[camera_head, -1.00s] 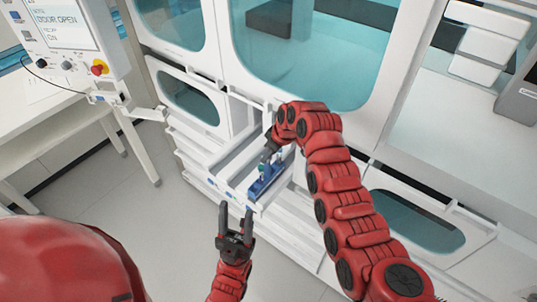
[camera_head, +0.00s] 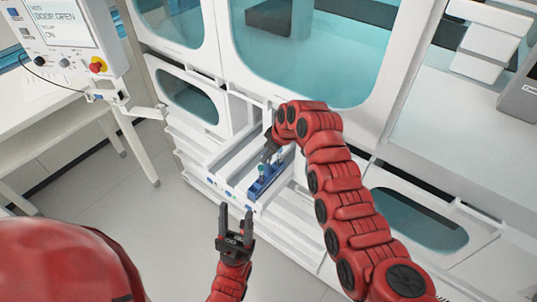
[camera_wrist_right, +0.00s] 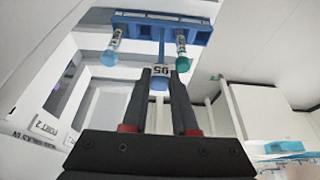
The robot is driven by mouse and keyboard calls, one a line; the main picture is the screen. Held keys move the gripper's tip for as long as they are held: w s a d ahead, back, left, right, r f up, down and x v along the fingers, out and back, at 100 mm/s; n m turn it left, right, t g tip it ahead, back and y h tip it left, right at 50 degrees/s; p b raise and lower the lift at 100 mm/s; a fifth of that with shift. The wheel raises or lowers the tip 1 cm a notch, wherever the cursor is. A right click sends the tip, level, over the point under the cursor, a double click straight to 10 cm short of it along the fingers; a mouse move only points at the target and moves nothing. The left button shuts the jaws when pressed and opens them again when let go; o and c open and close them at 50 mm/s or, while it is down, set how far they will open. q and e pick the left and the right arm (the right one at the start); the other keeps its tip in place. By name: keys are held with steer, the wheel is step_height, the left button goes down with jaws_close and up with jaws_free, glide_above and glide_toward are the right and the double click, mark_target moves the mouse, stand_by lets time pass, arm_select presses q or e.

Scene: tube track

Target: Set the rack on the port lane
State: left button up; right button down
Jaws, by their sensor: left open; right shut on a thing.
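The blue rack (camera_head: 264,184) sits low over the white pull-out port lane (camera_head: 228,165) in the head view. I cannot tell whether it touches the lane. In the right wrist view the rack (camera_wrist_right: 165,25) carries two tubes with teal caps, and my right gripper (camera_wrist_right: 160,80) is shut on its handle, near a label. In the head view my right gripper (camera_head: 272,150) is partly hidden by its own red arm. My left gripper (camera_head: 236,217) is open and empty, in front of the lane's near end and apart from the rack.
A white machine with teal windows (camera_head: 300,60) stands behind the lane. A control panel (camera_head: 62,35) with a red button (camera_head: 98,66) is at the upper left, beside a white table (camera_head: 50,120). The grey floor (camera_head: 110,200) at the left is clear.

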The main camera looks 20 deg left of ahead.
steer(key=shift+f+b, duration=0.3)
steer(key=shift+b, duration=0.05)
steer(key=c, duration=0.6)
jaws_free()
steer(key=shift+r, duration=0.1)
steer(key=b+v, duration=0.3)
steer(key=v, duration=1.4)
steer(key=shift+r, duration=0.1)
